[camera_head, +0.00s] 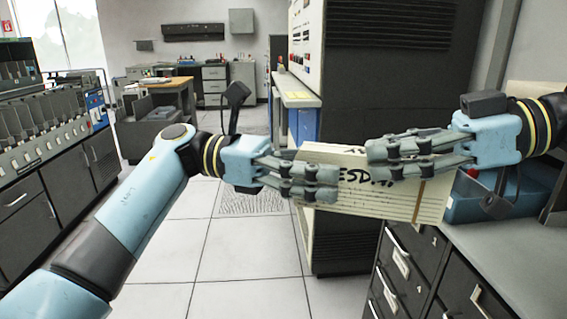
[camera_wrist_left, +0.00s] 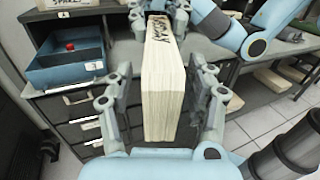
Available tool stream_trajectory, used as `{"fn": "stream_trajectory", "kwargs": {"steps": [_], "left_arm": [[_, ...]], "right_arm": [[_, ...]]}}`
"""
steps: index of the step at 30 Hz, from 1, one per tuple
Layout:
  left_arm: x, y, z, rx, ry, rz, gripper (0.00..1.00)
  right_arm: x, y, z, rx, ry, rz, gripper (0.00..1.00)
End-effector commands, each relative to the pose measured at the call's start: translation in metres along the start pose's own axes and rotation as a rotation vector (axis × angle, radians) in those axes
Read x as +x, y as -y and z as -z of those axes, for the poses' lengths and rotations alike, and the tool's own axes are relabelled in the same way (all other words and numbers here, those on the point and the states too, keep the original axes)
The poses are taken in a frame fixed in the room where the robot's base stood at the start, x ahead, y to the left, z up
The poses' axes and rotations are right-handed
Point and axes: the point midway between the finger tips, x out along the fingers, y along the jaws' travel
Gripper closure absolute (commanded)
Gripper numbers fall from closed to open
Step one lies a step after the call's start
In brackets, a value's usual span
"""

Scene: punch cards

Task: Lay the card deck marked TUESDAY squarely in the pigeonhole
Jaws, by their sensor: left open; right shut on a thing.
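The card deck (camera_head: 372,201) is a cream block of cards with black lettering, partly covered, of which "ESD" reads. It is held on edge, tilted a little, above the floor beside the cabinets. My right gripper (camera_head: 384,157) is shut on its right part. My left gripper (camera_head: 318,184) is open at its left end. In the left wrist view the deck (camera_wrist_left: 163,92) stands between my left fingers, with a gap on at least the right side; contact on the left is unclear. I cannot make out a pigeonhole for certain.
A blue tray (camera_wrist_left: 68,67) with a small red thing in it sits on the dark drawer cabinet (camera_head: 408,262). A box labelled "SPARES" (camera_wrist_left: 62,14) stands behind it. A tall dark machine (camera_head: 390,75) stands behind the deck. The floor at centre left is clear.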

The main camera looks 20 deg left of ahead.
Motion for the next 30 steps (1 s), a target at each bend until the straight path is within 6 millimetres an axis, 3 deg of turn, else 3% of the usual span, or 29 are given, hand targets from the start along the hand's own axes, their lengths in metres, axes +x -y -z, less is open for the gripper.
{"fn": "stream_trajectory", "kwargs": {"steps": [7, 18, 30], "left_arm": [[0.029, 0.000, 0.000, 0.000, 0.001, 0.000, 0.44], [0.034, 0.000, 0.000, -0.001, 0.000, 0.000, 0.46], [0.034, -0.001, 0.000, -0.001, -0.001, -0.004, 0.98]], "right_arm": [[0.000, 0.000, 0.001, -0.002, -0.002, 0.000, 1.00], [0.000, 0.000, 0.001, -0.002, -0.002, 0.000, 1.00], [0.000, 0.001, 0.001, -0.002, -0.003, 0.004, 1.00]]}}
